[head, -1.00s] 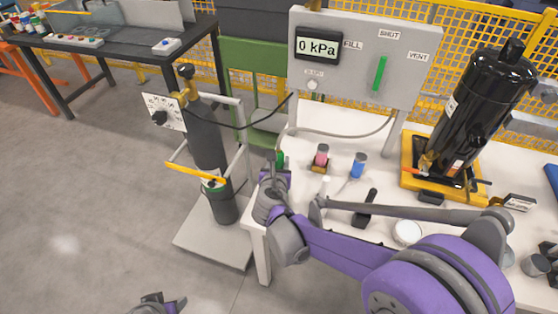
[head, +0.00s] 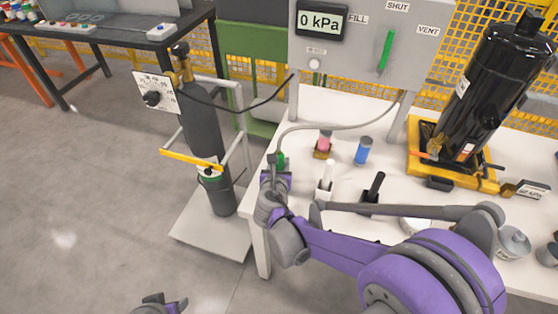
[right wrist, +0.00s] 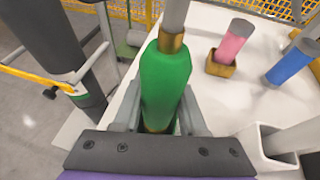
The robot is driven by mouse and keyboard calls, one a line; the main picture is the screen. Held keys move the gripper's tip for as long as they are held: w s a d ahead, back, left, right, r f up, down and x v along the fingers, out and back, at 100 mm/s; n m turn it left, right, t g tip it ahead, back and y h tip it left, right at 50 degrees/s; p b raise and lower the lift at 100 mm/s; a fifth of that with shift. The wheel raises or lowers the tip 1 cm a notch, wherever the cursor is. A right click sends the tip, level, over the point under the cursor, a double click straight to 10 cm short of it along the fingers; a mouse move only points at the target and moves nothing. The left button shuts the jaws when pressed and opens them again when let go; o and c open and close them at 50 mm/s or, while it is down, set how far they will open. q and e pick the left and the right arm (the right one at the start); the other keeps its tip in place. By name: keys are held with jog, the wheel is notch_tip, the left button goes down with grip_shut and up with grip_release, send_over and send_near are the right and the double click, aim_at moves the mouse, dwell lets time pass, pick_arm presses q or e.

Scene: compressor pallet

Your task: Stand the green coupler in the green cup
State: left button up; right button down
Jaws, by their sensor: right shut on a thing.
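The green coupler (right wrist: 166,85) stands upright between the fingers of my right gripper (right wrist: 160,125), which is shut on it. A brass collar and a grey hose are at its top. In the head view the coupler (head: 281,160) shows above my right gripper (head: 275,180), at the left end of the white table. I cannot make out the green cup; the gripper hides the coupler's lower end and what is under it. My left gripper (head: 160,303) is at the bottom edge, over the floor, too small to judge its opening.
A pink coupler (right wrist: 231,42) stands in a brass-coloured cup (right wrist: 220,69), with a blue coupler (right wrist: 292,62) right of it. A white holder (head: 323,193) and a black-handled tool (head: 374,188) are near my forearm. A gas cylinder (head: 205,135) stands on a trolley to the left.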

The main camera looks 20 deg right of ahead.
jog(key=shift+f+b, duration=0.45)
jog(key=shift+f, duration=0.35)
jog(key=shift+c, duration=1.9)
grip_release()
jog(key=p+v, duration=0.1)
jog(key=v, duration=0.9)
jog(key=shift+s+a+p, duration=0.15)
jog(key=shift+s+p, duration=0.2)
jog(key=shift+r, duration=0.15)
